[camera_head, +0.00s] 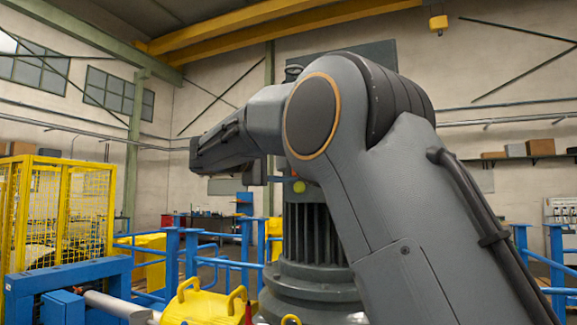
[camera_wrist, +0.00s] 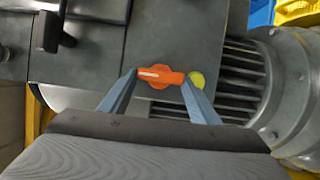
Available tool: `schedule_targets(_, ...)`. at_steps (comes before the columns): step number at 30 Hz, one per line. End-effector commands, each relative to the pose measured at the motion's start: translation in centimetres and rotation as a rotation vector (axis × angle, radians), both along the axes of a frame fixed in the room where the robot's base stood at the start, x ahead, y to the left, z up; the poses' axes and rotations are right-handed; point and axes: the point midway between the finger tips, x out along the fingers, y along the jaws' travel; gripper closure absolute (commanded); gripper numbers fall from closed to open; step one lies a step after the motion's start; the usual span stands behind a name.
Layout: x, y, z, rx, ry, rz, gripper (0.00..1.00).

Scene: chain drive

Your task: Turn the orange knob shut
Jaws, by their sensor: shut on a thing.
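The orange knob (camera_wrist: 160,77) is in the middle of the wrist view, on a dark grey box (camera_wrist: 157,28). A pale line runs along the left part of its bar, which lies nearly level in the picture. The two blue-grey fingers of my gripper (camera_wrist: 159,80) stand at the left and right ends of the bar, shut on it. The right fingertip is close to a yellow-green button (camera_wrist: 197,79) beside the knob.
A large grey motor with ribs (camera_head: 316,237) stands under my arm in the head view. Its ribbed body and round flange (camera_wrist: 292,88) lie right of the knob in the wrist view. Blue railings (camera_head: 172,262) and a yellow mesh cage (camera_head: 62,210) stand at the left.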

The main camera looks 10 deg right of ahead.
Motion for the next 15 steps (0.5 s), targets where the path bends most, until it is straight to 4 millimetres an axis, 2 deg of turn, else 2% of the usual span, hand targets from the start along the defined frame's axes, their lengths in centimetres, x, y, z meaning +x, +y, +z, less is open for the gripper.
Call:
schedule_targets(1, 0.01, 0.04, -0.01, -0.001, 0.002, 0.001, 0.42)
schedule_targets(4, 0.01, 0.03, -0.02, -0.001, 0.002, 0.001, 0.25)
schedule_targets(15, -0.19, 0.45, -0.05, 0.0, 0.0, 0.002, 0.25)
